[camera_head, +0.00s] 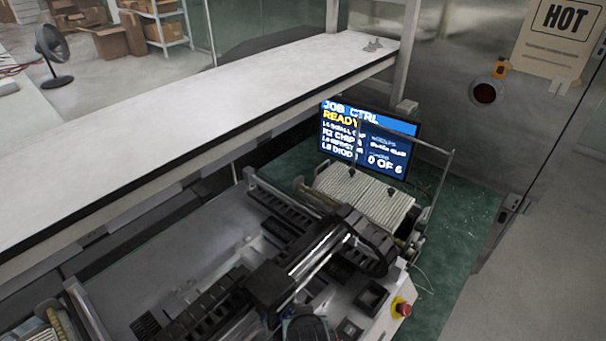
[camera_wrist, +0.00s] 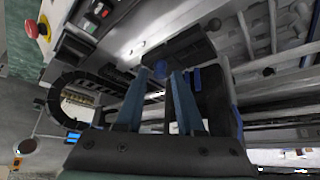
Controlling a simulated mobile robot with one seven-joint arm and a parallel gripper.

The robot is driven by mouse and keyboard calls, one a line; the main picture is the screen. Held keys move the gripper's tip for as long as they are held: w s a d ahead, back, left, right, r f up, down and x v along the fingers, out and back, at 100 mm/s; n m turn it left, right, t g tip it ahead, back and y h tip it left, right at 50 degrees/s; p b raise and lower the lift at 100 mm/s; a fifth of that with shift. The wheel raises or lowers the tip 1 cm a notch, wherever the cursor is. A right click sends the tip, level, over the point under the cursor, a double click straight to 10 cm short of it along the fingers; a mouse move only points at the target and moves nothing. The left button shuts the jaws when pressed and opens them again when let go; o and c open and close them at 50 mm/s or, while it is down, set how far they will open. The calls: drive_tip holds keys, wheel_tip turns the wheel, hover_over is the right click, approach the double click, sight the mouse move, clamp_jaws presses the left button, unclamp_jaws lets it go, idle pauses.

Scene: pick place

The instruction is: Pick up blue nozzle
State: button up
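In the wrist view, my gripper (camera_wrist: 160,74) has its two blue-grey fingers apart, with a gap between the tips. A small blue piece (camera_wrist: 158,69), possibly the blue nozzle, shows between the fingertips. It appears to lie beyond them, against a dark part of the machine; I cannot tell how far off it is or whether anything touches it. A second narrow blue piece (camera_wrist: 197,79) shows just right of the right finger. In the head view I cannot make out a blue nozzle or my fingers clearly.
A machine with a dark gantry beam (camera_head: 315,255) fills the lower middle of the head view. A monitor (camera_head: 368,140) stands behind it. A red stop button (camera_head: 403,308) is at its front corner. A long white shelf (camera_head: 200,125) crosses the left, with a small grey object (camera_head: 373,46) on it.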

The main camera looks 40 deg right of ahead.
drive_tip(key=shift+w+d+f, duration=0.1)
drive_tip(key=shift+d+f, duration=0.05)
drive_tip(key=shift+f, duration=0.15)
clamp_jaws()
drive_tip(key=shift+r, duration=0.2)
